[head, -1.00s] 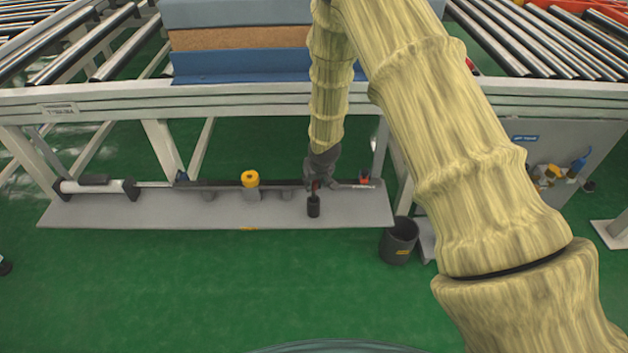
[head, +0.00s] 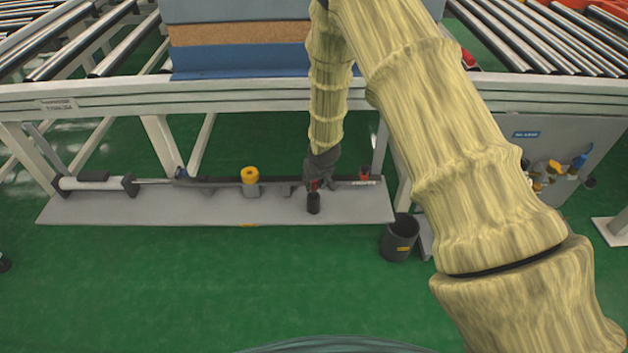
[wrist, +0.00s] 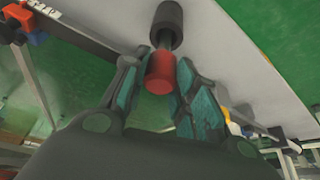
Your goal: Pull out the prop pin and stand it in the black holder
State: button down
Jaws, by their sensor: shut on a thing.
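My gripper (head: 316,184) reaches down in front of the conveyor frame, low over the grey base plate. In the wrist view its fingers (wrist: 162,88) are shut around the red end (wrist: 160,73) of a pin-like part. A narrow dark neck joins it to a dark cylinder (wrist: 167,25) beyond the fingertips. I take this for the prop pin; its dark end (head: 313,203) shows just below my gripper in the head view. Whether it is free of the mechanism I cannot tell. The black holder (head: 388,245), an open cup with a yellow label, stands to the right of the plate.
Green floor in front is clear.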

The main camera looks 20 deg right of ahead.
aim_at(314, 187)
jog(key=shift+f+b, duration=0.6)
jog(key=shift+f, duration=1)
jog(key=c, duration=1.1)
grip_release()
jog(key=shift+o, duration=0.2)
jog(key=v, duration=1.2)
jog(key=shift+f, duration=0.1)
